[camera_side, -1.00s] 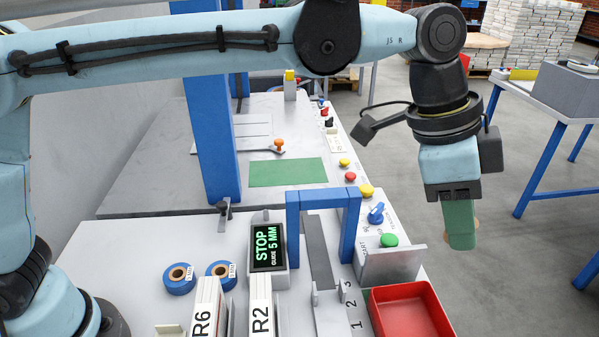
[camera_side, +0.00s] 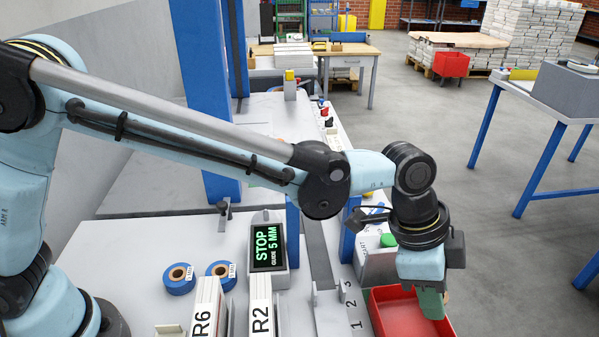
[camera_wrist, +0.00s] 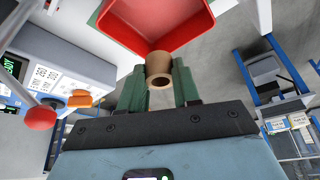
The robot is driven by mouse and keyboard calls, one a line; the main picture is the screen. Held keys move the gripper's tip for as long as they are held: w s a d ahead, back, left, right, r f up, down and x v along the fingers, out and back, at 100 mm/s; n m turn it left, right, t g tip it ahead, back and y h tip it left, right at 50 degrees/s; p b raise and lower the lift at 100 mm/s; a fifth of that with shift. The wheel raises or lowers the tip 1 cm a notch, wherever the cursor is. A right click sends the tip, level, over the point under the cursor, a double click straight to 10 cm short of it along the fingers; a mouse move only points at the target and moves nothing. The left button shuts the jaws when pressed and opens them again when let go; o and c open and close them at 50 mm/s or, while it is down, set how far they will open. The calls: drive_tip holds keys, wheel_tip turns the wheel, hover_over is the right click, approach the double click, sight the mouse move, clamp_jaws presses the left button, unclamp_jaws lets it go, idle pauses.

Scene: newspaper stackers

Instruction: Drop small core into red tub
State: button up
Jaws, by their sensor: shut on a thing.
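The small core, a short brown cardboard tube (camera_wrist: 158,68), is held between the green fingers of my gripper (camera_wrist: 158,82) in the wrist view. In the side view my gripper (camera_side: 431,302) points down over the right part of the red tub (camera_side: 393,316), and the core is mostly hidden behind the fingers. The red tub is an open, shallow box at the front right of the bench. It also shows in the wrist view (camera_wrist: 168,22), just beyond the core. The part of the tub I see looks empty.
A STOP display (camera_side: 268,246), two blue rolls (camera_side: 179,279) and upright R6 and R2 plates (camera_side: 261,305) stand left of the tub. A blue arch (camera_side: 349,235) and a green button (camera_side: 389,240) are behind it. Open floor lies to the right.

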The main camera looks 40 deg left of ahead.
hover_over(412, 334)
drive_tip(key=shift+f, duration=2.25)
drive_tip(key=o, duration=1.1)
drive_tip(key=shift+r, duration=0.15)
drive_tip(key=v, duration=1.2)
